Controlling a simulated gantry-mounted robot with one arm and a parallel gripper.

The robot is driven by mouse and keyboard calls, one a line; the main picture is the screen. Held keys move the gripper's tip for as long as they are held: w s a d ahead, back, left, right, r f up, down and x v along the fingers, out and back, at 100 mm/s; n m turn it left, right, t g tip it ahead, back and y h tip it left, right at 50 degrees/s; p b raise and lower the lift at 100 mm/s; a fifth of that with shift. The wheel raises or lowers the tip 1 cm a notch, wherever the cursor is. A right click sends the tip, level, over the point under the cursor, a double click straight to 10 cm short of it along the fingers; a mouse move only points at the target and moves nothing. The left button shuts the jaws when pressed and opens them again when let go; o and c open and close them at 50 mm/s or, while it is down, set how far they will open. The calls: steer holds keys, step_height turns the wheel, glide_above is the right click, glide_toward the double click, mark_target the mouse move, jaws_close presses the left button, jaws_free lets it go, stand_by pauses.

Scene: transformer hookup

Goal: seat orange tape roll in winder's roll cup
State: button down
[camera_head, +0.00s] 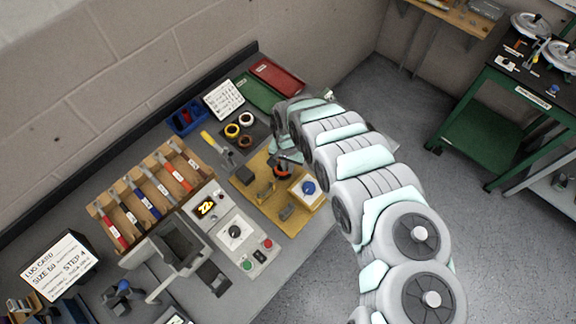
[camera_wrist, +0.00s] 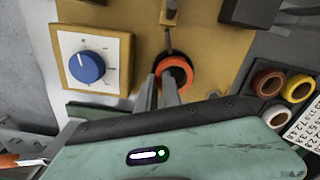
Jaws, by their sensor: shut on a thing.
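The orange tape roll (camera_wrist: 187,68) shows in the wrist view as a ring around a dark centre, over the tan base of the winder (camera_wrist: 118,14). My gripper (camera_wrist: 163,78) is shut on the near edge of the roll, with its two grey fingers reaching up to it. In the head view the orange roll (camera_head: 285,174) is a small arc below my gripper (camera_head: 284,160), over the winder's tan base (camera_head: 247,190). The roll cup is not clearly visible, and I cannot tell whether the roll rests in it or is above it.
A blue dial (camera_wrist: 87,67) on a white panel stands left of the roll in the wrist view. Yellow, white and brownish-red rolls (camera_wrist: 298,88) lie on a dark tray at the right.

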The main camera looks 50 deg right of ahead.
steer(key=shift+f+b, duration=0.35)
steer(key=shift+f, duration=0.3)
steer(key=c, duration=1.5)
jaws_free()
steer(key=shift+w+a, duration=0.1)
steer(key=shift+w, duration=0.05)
steer(key=shift+s+r, duration=0.2)
steer(key=shift+r, duration=0.1)
step_height(320, 180, up, 13)
steer(key=shift+f+p, duration=0.15)
steer(key=shift+p, duration=0.65)
